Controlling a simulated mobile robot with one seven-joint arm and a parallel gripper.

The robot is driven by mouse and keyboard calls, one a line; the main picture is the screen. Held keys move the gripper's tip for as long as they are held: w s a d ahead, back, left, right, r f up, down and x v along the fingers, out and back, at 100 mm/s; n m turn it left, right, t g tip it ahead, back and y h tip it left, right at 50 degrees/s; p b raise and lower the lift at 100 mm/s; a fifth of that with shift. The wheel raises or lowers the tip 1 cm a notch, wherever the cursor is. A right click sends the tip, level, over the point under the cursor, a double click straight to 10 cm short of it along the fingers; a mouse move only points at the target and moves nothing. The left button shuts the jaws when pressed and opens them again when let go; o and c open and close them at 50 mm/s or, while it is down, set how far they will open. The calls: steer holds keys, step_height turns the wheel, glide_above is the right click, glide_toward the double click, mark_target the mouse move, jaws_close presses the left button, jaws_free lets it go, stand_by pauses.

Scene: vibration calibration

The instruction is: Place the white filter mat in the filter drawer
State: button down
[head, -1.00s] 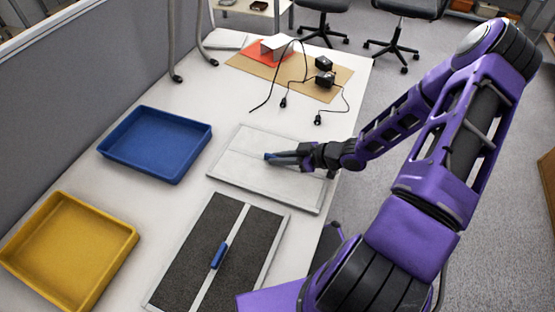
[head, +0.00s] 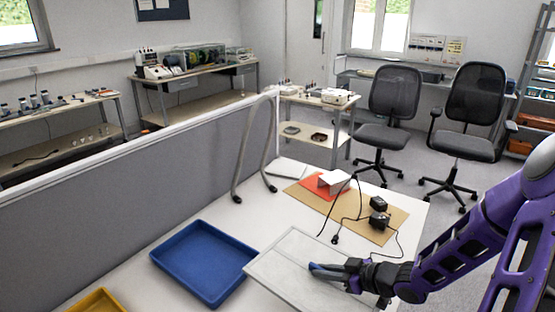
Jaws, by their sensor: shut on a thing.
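The white filter mat (head: 285,260) is a flat, pale panel with a thin frame, at the lower middle of the head view. My gripper (head: 322,270) comes in from the right and is shut near the panel's middle, at its blue grip. The fingers hide most of that grip. The mat's left corner overlaps the right edge of the blue tray in the picture. I cannot tell how high the mat is above the table. I do not see the filter drawer.
The blue tray (head: 165,260) is left of the mat, and a yellow tray (head: 97,302) shows at the bottom edge. A brown board (head: 385,228) with black adapters and cables lies behind the mat. A grey partition (head: 130,225) runs along the left. Two office chairs (head: 478,110) stand behind.

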mark_target(317, 257)
steer(key=w+r+m+t+h, duration=0.1)
steer(key=w, duration=0.1)
steer(key=w+a+r+m+t+h, duration=0.1)
steer(key=w+m, duration=0.1)
steer(key=w+r+m+t+h, duration=0.1)
steer(key=w+h, duration=0.1)
steer(key=shift+a+r+m, duration=0.3)
steer(key=shift+a+m, duration=0.1)
steer(key=shift+w+d+r+m+h, duration=0.15)
steer(key=shift+w+r+m+h, duration=0.05)
steer(key=shift+m+h, duration=0.3)
steer(key=shift+w+d+r+m+t+h, duration=0.15)
steer(key=shift+d+m+t+h, duration=0.1)
steer(key=shift+m+h, duration=0.2)
steer(key=shift+w+d+r+m+t+h, duration=0.1)
steer(key=shift+m+t+h, duration=0.15)
steer(key=shift+m+h, duration=0.2)
steer(key=shift+s+d+r+m+h, duration=0.1)
steer(key=shift+s+d+m+h, duration=0.1)
steer(key=shift+d+m+h, duration=0.3)
steer(key=shift+s+d+r+m+h, duration=0.1)
steer(key=shift+s+d+m+h, duration=0.15)
steer(key=shift+m+h, duration=0.4)
steer(key=shift+w, duration=0.1)
steer(key=shift+a+f, duration=0.1)
